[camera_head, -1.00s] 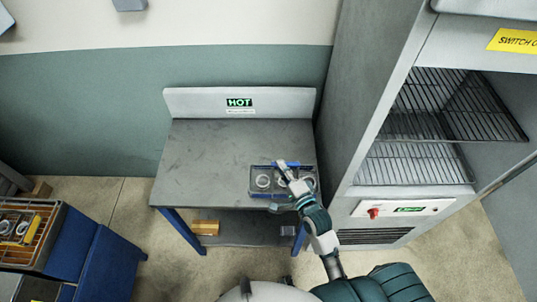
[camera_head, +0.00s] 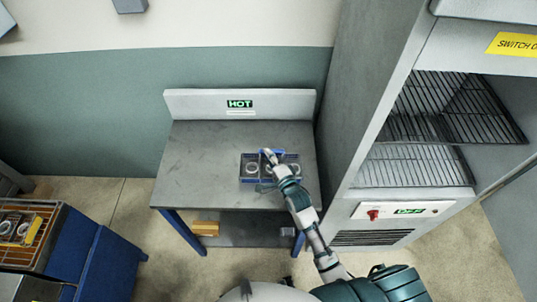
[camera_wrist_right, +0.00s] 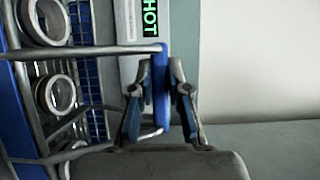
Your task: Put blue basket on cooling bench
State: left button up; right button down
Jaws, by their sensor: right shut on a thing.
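The blue basket (camera_head: 247,178) is a dark wire basket with a blue handle and several pale rings in it. It is over the right part of the grey top of the cooling bench (camera_head: 200,150), which has a green HOT sign on its backboard. I cannot tell whether it touches the top. My right gripper (camera_head: 268,154) is shut on the blue handle. In the right wrist view the two fingers (camera_wrist_right: 161,85) pinch the handle (camera_wrist_right: 160,112), with the basket's rings (camera_wrist_right: 56,94) to the left. My left gripper is not in view.
An open cabinet with wire shelves (camera_head: 450,110) and a red knob (camera_head: 373,214) stands close to the bench's right side. A small box (camera_head: 205,228) lies on the bench's lower shelf. The bench's left part is clear.

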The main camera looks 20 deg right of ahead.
jog(key=c, duration=1.1)
grip_release()
jog(key=shift+d, duration=0.15)
jog(key=shift+c, duration=0.2)
jog(key=s+d, duration=0.2)
jog(key=s, duration=1)
jog(key=shift+d+b, duration=0.15)
jog(key=shift+b, duration=0.15)
